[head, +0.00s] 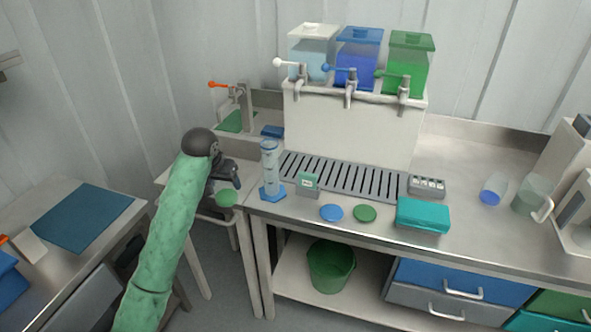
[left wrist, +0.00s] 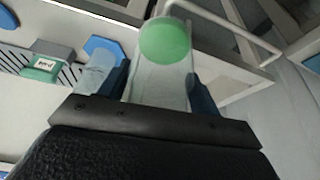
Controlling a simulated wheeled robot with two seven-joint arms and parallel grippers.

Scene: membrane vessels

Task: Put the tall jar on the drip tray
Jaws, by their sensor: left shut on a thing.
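My left gripper (head: 228,182) is shut on a clear tall jar with a green end (head: 226,198), held just left of the bench's left edge. Its clear wall hardly shows in the head view. In the left wrist view the jar (left wrist: 160,88) stands between the fingers, its round green end (left wrist: 165,40) pointing away from the gripper. The drip tray (head: 345,178) is a dark slotted grille on the bench below the taps, to the right of the gripper; no jar stands on it. My right gripper is not in view.
A clear measuring cylinder with a blue hexagonal base (head: 272,191) stands between my gripper and the tray. A small green-labelled box (head: 307,184) stands at the tray's front edge. Blue (head: 331,213) and green (head: 365,213) discs and a teal box (head: 423,215) lie in front. Taps (head: 350,90) overhang the tray.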

